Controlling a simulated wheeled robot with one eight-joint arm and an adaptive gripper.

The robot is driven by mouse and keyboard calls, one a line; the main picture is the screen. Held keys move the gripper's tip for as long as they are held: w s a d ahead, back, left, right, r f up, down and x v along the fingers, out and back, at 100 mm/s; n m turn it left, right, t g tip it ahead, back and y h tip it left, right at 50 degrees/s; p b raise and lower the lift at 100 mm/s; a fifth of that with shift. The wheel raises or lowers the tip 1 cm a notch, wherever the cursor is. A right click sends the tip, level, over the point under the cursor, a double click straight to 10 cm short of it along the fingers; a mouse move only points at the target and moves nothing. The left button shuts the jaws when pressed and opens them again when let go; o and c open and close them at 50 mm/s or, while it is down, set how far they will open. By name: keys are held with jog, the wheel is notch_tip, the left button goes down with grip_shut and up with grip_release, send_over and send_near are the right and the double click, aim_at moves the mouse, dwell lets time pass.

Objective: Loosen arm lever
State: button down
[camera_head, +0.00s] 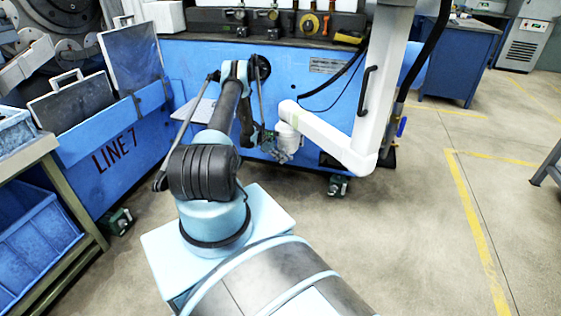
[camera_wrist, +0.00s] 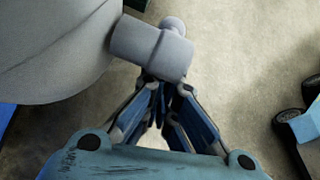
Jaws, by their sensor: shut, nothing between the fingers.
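The arm lever appears in the wrist view as a short, thick grey cylindrical handle (camera_wrist: 150,48) with a smaller rounded part behind it. It lies beside a large pale rounded arm joint (camera_wrist: 50,40). My gripper (camera_wrist: 166,86) points at it from below, with its fingers drawn together and nothing between them. The fingertips meet at the handle's lower edge and are partly hidden by it; I cannot tell whether they touch. In the head view the white machine arm (camera_head: 330,138) ends near my wrist, and the lever there is too small to make out clearly.
The blue machine (camera_head: 310,90) stands close in front, with a white column (camera_head: 385,70) at right. A blue bin (camera_head: 30,240) on a rack is at left.

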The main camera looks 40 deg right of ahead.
jog(key=shift+s+d+r, duration=0.15)
jog(key=shift+s+d, duration=0.15)
dwell(1.2)
jog(key=v, duration=1.2)
jog(key=shift+w+a, duration=0.25)
jog(key=shift+w, duration=0.1)
jog(key=shift+f, duration=0.2)
jog(key=shift+r, duration=0.1)
jog(key=shift+w+a+r+t+y, duration=0.15)
jog(key=shift+a+r+t+y, duration=0.1)
jog(key=shift+r+t+y, duration=0.5)
jog(key=shift+w+a+r+t+y, duration=0.2)
jog(key=shift+r+t+y, duration=0.3)
jog(key=shift+t, duration=0.4)
jog(key=shift+w+a+r+t+y, duration=0.1)
jog(key=shift+a+r+t+y, duration=0.15)
jog(key=shift+r+t+y, duration=0.5)
jog(key=shift+f, duration=0.15)
